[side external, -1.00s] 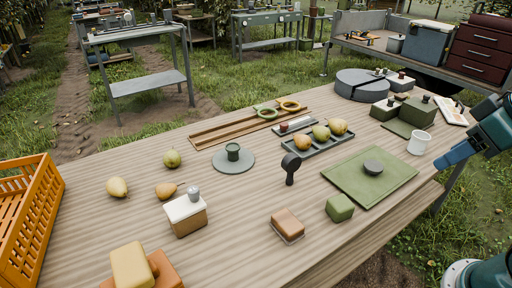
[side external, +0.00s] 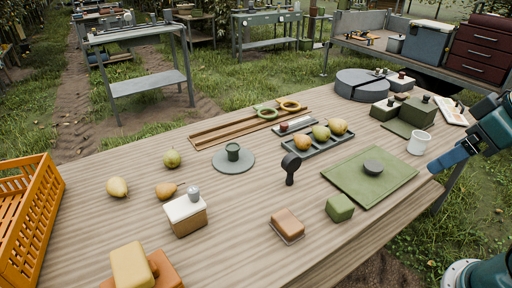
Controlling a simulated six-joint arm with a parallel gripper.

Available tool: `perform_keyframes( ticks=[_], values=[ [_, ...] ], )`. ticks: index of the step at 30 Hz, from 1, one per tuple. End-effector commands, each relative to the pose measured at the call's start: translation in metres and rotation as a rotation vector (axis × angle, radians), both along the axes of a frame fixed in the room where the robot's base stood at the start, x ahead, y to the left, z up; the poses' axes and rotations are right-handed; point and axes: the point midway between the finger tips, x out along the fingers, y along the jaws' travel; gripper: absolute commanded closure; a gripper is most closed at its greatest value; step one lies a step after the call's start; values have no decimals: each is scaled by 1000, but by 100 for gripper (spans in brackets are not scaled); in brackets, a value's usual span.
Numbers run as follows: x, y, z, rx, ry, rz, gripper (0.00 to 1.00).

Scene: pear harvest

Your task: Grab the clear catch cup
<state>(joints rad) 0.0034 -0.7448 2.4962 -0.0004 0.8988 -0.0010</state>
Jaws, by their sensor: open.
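The clear catch cup (side external: 418,144) looks whitish and translucent. It stands upright near the right end of the wooden table, right of the green mat. My gripper (side external: 434,168) reaches in from the right edge, with its blue end just below and right of the cup in the picture. A small gap shows between them. My gripper is open and holds nothing that I can see; the space between its fingers is hard to make out from this side.
A dark tray (side external: 318,148) holds several pears. The wooden table's (side external: 330,240) front edge runs close below my gripper.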

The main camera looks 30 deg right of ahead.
Motion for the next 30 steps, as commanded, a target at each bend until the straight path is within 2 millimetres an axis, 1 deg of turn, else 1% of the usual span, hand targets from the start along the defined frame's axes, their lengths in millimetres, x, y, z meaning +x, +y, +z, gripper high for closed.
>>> perform_keyframes(
  ticks=[5, 8, 14, 19, 23, 29, 30],
  values=[
    [12, -5, 5, -3, 5, -18, 14],
    [27, -11, 10, -6, 9, -38, 14],
    [66, -33, 19, -11, 19, -91, 14],
    [102, -61, 22, -15, 28, -141, 14],
    [129, -86, 21, -16, 34, -178, 14],
    [166, -132, 12, -16, 44, -235, 14],
    [172, -143, 9, -16, 46, -248, 14]
  ],
)
